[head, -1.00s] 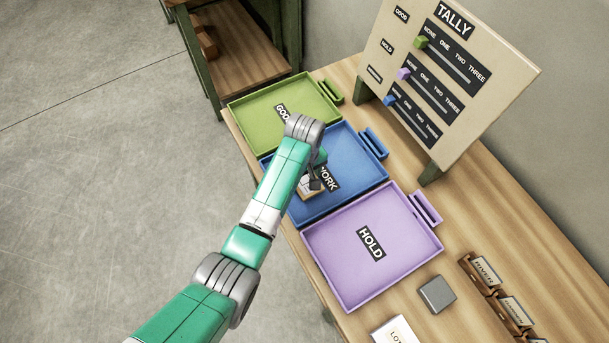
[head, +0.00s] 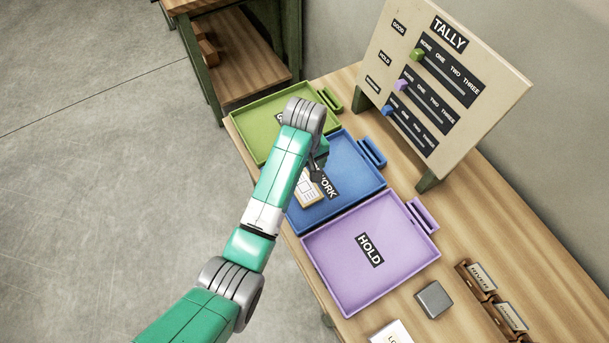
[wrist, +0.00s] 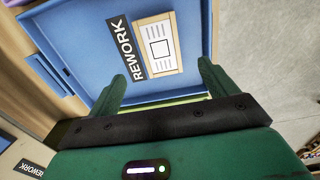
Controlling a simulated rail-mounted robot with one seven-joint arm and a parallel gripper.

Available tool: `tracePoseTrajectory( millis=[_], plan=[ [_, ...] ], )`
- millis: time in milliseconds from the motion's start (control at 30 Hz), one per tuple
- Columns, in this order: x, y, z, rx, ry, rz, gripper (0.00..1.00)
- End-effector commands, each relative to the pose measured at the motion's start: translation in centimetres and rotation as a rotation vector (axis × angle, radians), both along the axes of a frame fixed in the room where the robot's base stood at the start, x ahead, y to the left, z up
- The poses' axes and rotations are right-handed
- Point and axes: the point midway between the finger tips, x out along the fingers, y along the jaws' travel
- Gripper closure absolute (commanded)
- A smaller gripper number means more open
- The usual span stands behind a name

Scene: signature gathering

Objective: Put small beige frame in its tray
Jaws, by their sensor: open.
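The small beige frame (head: 307,188), with a white printed sheet in it, lies flat in the blue REWORK tray (head: 352,193). In the wrist view the frame (wrist: 158,46) lies beside the REWORK label on the tray floor (wrist: 88,62). My gripper (head: 318,174) is open and empty above the blue tray. In the wrist view my gripper's fingers (wrist: 162,72) are spread apart, with the frame beyond them and clear of both. My arm hides part of the blue tray in the head view.
A green tray (head: 253,128) is on the far side of the blue one and a purple HOLD tray (head: 335,255) on the near side. A TALLY board (head: 475,45) with sliders stands behind. A grey block (head: 434,299) and wooden name-card holders (head: 490,300) are at lower right.

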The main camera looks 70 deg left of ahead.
Motion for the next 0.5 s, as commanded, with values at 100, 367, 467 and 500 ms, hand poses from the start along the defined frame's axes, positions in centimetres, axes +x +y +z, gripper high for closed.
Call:
tracePoseTrajectory(
  millis=[100, 367, 467, 500],
  plan=[
    [0.1, 0.0, 2.2, 0.0, -0.002, 0.0, 0.15],
    [0.0, 0.0, 3.5, 0.0, 0.0, 0.0, 0.15],
    [0.0, 0.0, 3.4, 0.0, 0.0, 0.0, 0.15],
    [0.0, 0.0, 3.4, 0.0, 0.0, 0.0, 0.15]
  ],
)
